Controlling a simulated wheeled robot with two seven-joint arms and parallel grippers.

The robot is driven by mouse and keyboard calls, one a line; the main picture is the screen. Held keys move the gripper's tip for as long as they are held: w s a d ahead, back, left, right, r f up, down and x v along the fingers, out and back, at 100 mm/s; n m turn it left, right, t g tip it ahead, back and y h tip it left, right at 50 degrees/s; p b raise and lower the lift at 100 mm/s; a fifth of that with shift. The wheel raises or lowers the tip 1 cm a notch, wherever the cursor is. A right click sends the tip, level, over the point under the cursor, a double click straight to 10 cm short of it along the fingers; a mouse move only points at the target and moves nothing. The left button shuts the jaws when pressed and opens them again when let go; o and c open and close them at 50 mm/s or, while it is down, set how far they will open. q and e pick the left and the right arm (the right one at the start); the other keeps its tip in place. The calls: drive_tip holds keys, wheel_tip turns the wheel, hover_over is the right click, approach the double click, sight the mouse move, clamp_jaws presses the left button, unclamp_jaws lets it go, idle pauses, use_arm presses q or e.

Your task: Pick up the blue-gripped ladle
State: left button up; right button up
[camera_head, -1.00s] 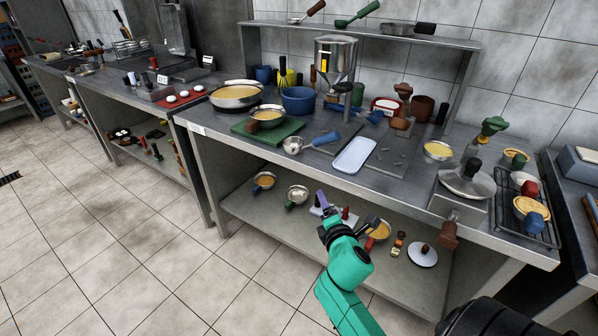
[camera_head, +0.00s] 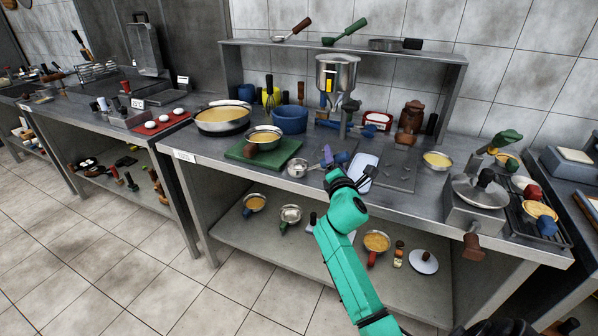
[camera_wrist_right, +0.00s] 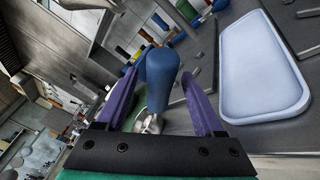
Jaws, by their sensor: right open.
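The blue-gripped ladle (camera_head: 298,167) lies on the steel counter between the green board and the white tray. Its metal bowl points left and its blue handle runs right, partly hidden by my right gripper (camera_head: 347,166). In the right wrist view, the blue handle (camera_wrist_right: 162,76) shows between the two purple fingers of my open right gripper (camera_wrist_right: 160,70), with a finger on each side. The metal bowl (camera_wrist_right: 149,123) shows below the handle. I cannot tell whether either finger touches the handle. My left gripper is not in view.
The white tray (camera_wrist_right: 262,70) lies close to the right of the gripper. A green board (camera_head: 240,151) bears a pan (camera_head: 264,136) on the left. A metal dispenser (camera_head: 338,75) stands behind. A lower shelf (camera_head: 330,262) holds pans and small items.

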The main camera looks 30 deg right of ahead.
drive_tip(key=shift+s, duration=0.1)
drive_tip(key=shift+c, duration=0.3)
clamp_jaws()
idle(1.0)
